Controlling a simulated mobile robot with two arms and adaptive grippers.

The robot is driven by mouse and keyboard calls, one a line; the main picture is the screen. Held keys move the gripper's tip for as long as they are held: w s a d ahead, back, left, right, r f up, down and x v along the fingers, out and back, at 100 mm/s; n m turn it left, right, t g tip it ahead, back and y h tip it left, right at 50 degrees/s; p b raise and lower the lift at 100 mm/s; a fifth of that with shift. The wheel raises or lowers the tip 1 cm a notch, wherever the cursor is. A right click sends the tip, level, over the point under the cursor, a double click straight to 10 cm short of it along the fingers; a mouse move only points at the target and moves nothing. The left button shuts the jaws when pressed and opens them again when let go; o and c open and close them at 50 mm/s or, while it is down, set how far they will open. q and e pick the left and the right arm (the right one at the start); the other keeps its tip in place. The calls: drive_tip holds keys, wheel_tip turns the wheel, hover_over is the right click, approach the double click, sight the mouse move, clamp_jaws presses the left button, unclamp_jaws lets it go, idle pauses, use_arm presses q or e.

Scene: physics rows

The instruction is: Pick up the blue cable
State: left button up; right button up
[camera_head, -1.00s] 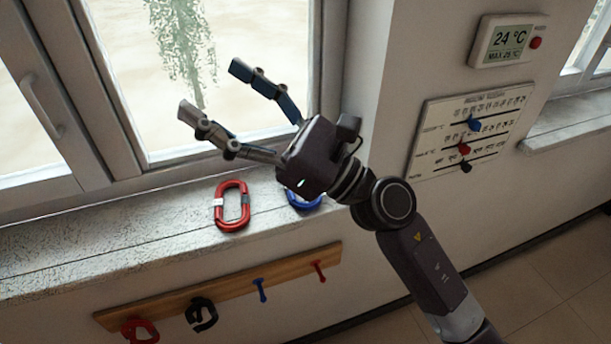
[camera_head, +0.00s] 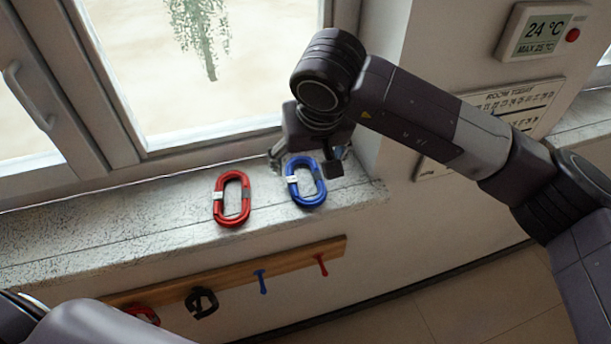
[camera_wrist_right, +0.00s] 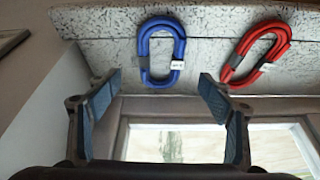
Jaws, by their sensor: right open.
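The blue cable (camera_head: 319,184), a coiled oval loop with a white tag, lies on the windowsill. It also shows in the right wrist view (camera_wrist_right: 143,50), above and between the fingertips. My right gripper (camera_head: 308,158) points down over the sill at the window side of the blue cable, partly covered by its own wrist. In the right wrist view my right gripper (camera_wrist_right: 158,88) is open, with one finger to each side and nothing between the pads. The cable appears apart from both fingers. My left gripper is out of view.
A red cable loop (camera_head: 246,194) lies left of the blue one on the sill (camera_head: 150,218). Below, a wooden rail (camera_head: 225,274) has pegs and hanging black and red loops. The window (camera_head: 205,75) stands close behind. A thermostat (camera_head: 542,32) hangs on the right wall.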

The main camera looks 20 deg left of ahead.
sight(305, 181)
drive_tip(key=x, duration=0.1)
drive_tip(key=p+x, duration=0.1)
drive_tip(key=x, duration=0.1)
drive_tip(key=p+x, duration=0.1)
drive_tip(key=x, duration=0.1)
drive_tip(key=shift+s+d+f, duration=0.1)
drive_tip(key=shift+s+d, duration=0.1)
drive_tip(key=shift+s, duration=0.15)
drive_tip(key=shift+w+a+f, duration=0.1)
drive_tip(key=shift+f, duration=0.25)
drive_tip(key=shift+c, duration=0.4)
drive_tip(key=c, duration=1.2)
drive_tip(key=shift+r, duration=0.15)
drive_tip(key=shift+r, duration=0.55)
wheel_tip(305, 181, up, 19)
drive_tip(key=b, duration=0.3)
drive_tip(key=shift+b, duration=0.3)
